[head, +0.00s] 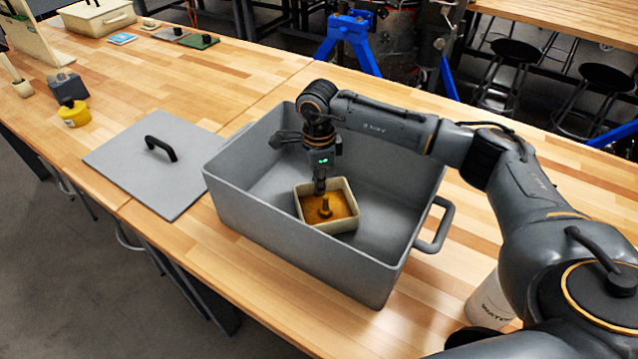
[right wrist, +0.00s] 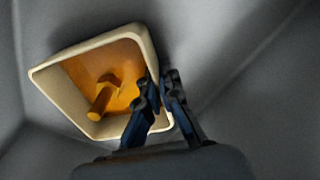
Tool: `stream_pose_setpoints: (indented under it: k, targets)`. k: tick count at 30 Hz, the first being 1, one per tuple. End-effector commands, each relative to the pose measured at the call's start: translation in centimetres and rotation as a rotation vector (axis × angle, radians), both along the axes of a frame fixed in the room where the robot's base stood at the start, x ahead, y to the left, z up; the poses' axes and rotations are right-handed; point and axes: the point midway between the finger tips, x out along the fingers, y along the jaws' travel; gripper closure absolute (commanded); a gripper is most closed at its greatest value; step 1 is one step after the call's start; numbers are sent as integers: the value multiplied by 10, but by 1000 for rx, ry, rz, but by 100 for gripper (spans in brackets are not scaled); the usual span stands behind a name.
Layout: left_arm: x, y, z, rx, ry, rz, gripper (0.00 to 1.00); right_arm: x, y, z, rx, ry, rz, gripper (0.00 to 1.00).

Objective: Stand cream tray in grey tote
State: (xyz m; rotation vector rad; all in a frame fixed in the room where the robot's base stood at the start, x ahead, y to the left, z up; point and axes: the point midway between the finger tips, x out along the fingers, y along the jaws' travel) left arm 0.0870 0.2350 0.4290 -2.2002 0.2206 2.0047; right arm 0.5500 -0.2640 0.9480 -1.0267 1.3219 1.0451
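I cannot tell whether the tray touches the tote floor. My left gripper is not in view.
A grey lid (head: 135,172) with a black handle lies left of the tote. A yellow container (head: 75,113) and a dark grey block (head: 67,86) stand farther left. A white cup-like container (head: 490,303) is at the right, by my arm. The tote has room around the tray.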

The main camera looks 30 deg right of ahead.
Motion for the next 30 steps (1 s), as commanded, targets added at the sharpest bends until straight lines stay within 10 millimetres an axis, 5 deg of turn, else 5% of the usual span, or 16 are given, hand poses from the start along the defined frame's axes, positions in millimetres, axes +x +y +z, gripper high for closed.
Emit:
stream_pose_setpoints:
  k: [4,9,30]
  targets:
    - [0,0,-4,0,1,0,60,0,0,-4,1,-1,0,100]
    - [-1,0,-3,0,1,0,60,0,0,-3,0,-1,0,68]
    - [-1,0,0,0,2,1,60,0,0,3,0,-1,0,60]
